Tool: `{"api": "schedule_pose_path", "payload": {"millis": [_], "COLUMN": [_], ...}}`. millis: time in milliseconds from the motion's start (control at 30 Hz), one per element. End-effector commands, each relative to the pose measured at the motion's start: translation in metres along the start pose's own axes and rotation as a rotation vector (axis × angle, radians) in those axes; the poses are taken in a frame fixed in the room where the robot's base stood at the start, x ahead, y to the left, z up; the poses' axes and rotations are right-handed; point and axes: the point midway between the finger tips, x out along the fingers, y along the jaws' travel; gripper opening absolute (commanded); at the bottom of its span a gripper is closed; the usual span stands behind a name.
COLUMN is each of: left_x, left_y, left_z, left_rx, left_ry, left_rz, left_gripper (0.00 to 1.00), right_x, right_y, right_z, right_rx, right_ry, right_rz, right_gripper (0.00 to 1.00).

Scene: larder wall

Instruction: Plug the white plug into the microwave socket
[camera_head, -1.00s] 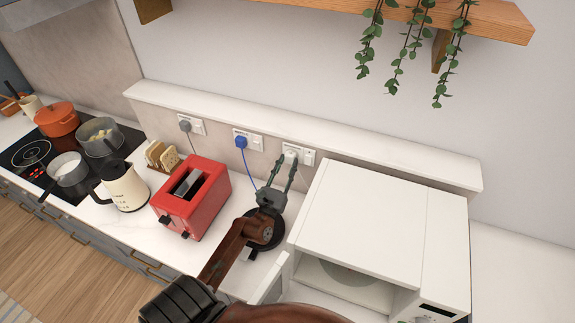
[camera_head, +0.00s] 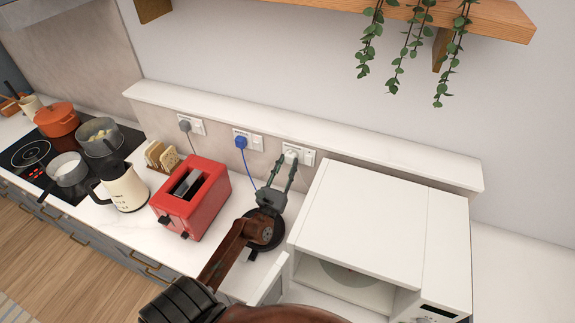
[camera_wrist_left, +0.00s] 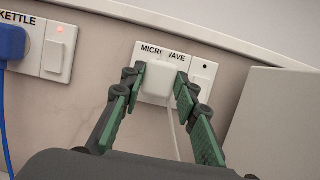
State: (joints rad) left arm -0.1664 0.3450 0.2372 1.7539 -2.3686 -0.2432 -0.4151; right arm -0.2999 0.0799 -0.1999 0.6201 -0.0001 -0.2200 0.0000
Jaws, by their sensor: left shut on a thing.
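The white plug (camera_wrist_left: 157,80) sits between the fingertips of my left gripper (camera_wrist_left: 157,83), in front of the white socket plate (camera_wrist_left: 199,70) labelled MICROWAVE. In the head view my left gripper (camera_head: 286,160) reaches up the wall from the lower left, with its fingertips on the plug (camera_head: 291,155) at the rightmost socket plate (camera_head: 308,157). The gripper is shut on the plug. A white cord hangs down from it. The plug hides the socket holes and part of the label. I cannot tell whether it is fully seated. My right gripper is not in view.
The white microwave (camera_head: 365,225) stands close to the right of my gripper, its door open. The blue plug (camera_head: 241,142) sits in the KETTLE socket to the left. A red toaster (camera_head: 193,197) stands on the counter. A ledge (camera_head: 370,150) runs above the sockets.

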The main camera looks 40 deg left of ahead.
Motion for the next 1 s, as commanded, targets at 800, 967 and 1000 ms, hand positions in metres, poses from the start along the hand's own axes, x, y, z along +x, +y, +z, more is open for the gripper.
{"api": "schedule_pose_path", "payload": {"millis": [800, 967, 1000], "left_x": [0.0073, 0.0072, 0.0072], "left_y": [0.0002, 0.0001, 0.0001], "left_z": [-0.0024, -0.0024, -0.0024], "left_rx": [0.0, 0.0, 0.0], "left_ry": [0.0, 0.0, 0.0], "left_rz": [0.0, 0.0, 0.0], "left_gripper": [0.48, 0.49, 0.49], "right_x": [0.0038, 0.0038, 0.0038], "right_y": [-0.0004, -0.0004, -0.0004], "right_z": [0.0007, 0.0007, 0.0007], "right_rx": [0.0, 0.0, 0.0], "right_ry": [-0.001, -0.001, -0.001], "right_rz": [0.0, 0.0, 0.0], "right_gripper": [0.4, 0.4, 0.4]}}
